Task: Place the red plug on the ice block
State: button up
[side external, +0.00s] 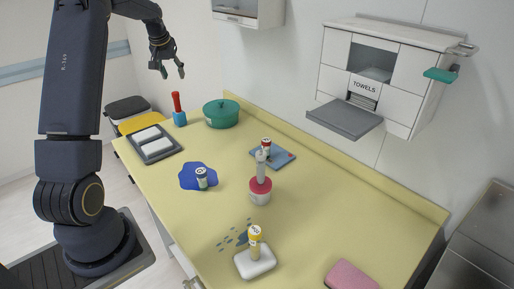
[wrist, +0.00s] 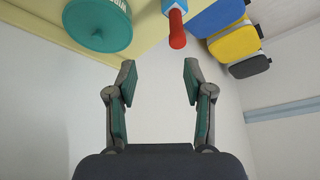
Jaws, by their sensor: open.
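A red upright piece (side external: 176,101), which looks like the red plug, stands on a small blue block (side external: 180,119) at the far left table corner. In the wrist view the red piece (wrist: 177,30) shows at the top, with the light blue block (wrist: 173,5) behind it. I cannot tell whether that block is the ice block. A white rounded block (side external: 255,265) at the table's front bears a yellow-capped vial (side external: 255,240). My gripper (side external: 172,74) is open and empty, above and apart from the red piece; its fingers (wrist: 160,76) also show in the wrist view.
A green lidded pot (side external: 221,114) stands right of the red piece. A grey tray (side external: 155,145) with white blocks lies in front. A pink-red pot with a grey upright piece (side external: 260,190) stands mid-table. A towel cabinet (side external: 385,75) hangs on the wall. The right side is largely clear.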

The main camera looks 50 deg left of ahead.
jog(key=s+d+r+m+t+h, duration=0.15)
jog(key=d+r, duration=0.35)
jog(key=d, duration=0.9)
jog(key=s+d+r+m, duration=0.2)
jog(key=d+r+m, duration=0.15)
jog(key=d, duration=1.05)
jog(key=s+d+f+m+h, duration=0.1)
jog(key=s+d+f+m, duration=0.1)
jog(key=s+d, duration=0.5)
jog(key=s+d+f+m+h, duration=0.1)
jog(key=s+d+f+m, duration=0.1)
jog(key=s+d, duration=0.5)
jog(key=shift+s+d+f+t, duration=0.25)
jog(key=shift+s+f+t, duration=0.05)
jog(key=shift+s+t, duration=0.15)
